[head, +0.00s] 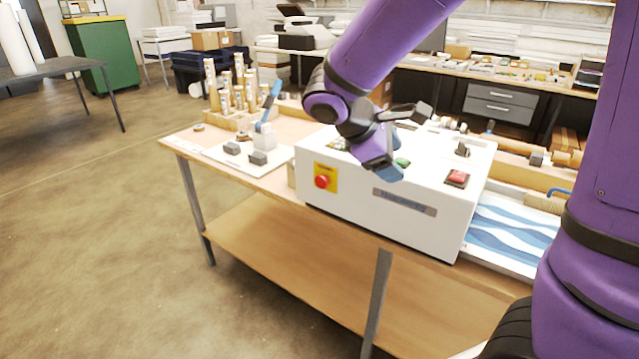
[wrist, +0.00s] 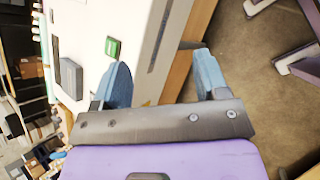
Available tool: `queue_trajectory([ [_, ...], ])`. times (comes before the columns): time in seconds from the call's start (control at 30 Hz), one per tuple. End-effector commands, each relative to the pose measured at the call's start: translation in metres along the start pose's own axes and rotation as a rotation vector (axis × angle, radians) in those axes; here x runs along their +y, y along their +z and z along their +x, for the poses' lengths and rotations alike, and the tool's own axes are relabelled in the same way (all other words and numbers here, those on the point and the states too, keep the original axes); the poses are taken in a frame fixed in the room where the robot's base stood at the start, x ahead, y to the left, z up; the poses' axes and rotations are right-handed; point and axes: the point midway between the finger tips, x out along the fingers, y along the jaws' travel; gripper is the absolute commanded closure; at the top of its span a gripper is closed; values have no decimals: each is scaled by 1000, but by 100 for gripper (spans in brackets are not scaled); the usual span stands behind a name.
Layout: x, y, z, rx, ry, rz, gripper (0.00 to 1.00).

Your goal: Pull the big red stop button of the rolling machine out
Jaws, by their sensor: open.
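The rolling machine (head: 370,207) is a white box on a wooden table. Its big red stop button (head: 322,182) sits on a yellow plate (head: 333,170) at the left of the front face. The button does not show in the wrist view. My gripper (head: 387,171) is at the machine's upper front edge, right of the button and apart from it. In the wrist view my gripper (wrist: 163,78) is open, its two blue fingers wide apart with nothing between them. One finger is over the white top, the other over the floor side. The head view partly hides the fingers.
A green button (head: 403,162) and a red switch (head: 457,178) are on the machine's top. The green button also shows in the wrist view (wrist: 113,47). A blue-handled tool (head: 268,110) and dark blocks stand left of the machine. Floor in front of the table is clear.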

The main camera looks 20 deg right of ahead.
Motion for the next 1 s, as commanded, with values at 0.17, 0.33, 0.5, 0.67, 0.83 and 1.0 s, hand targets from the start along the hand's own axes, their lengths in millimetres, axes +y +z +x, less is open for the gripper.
queue_trajectory([
  [0.17, 14, -54, 7, -158, 142, -239, 33],
  [0.33, 22, -109, 11, -307, 293, -458, 33],
  [0.5, 20, -169, 13, -454, 458, -665, 33],
  [0.67, 11, -222, 14, -573, 606, -829, 33],
  [0.83, 1, -258, 15, -654, 712, -933, 33],
  [1.0, -2, -270, 16, -685, 752, -970, 33],
])
